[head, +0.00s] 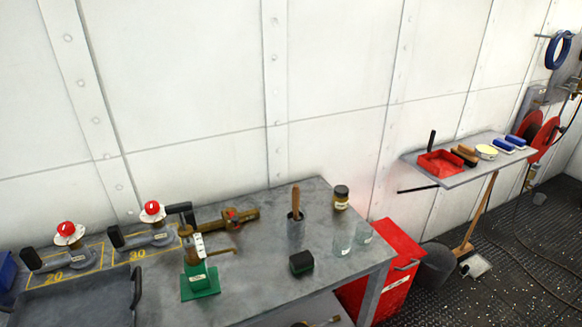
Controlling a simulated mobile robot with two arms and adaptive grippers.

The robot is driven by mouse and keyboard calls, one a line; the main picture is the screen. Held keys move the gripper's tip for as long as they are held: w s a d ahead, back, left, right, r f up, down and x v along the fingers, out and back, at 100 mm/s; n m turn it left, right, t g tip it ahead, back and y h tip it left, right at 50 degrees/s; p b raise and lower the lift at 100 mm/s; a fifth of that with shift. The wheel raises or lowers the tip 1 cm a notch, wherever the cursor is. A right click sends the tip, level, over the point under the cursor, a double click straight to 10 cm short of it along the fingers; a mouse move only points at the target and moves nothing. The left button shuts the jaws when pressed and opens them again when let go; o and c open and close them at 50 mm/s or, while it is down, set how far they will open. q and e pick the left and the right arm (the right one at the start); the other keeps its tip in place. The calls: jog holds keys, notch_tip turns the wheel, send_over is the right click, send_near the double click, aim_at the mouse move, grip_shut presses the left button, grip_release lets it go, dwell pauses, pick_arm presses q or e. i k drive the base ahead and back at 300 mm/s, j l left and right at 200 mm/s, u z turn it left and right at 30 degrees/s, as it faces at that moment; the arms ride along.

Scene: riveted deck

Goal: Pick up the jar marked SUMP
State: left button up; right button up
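Three jar-like vessels stand upright at the right end of the grey metal bench (270,285). One is a jar with a dark lid and yellow-brown contents (341,198), near the back edge. The other two are clear glass vessels, a front one (343,240) and a right one (364,233) close to the bench's right edge. Each seems to bear a pale label, but the lettering is too small to read, so I cannot tell which is marked SUMP. Neither of my grippers is in view.
A red cabinet (396,262) stands right of the bench. A wall shelf (460,178) holds a red dustpan and brushes.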

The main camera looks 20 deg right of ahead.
aim_at(364, 234)
jog(key=z, duration=1.25)
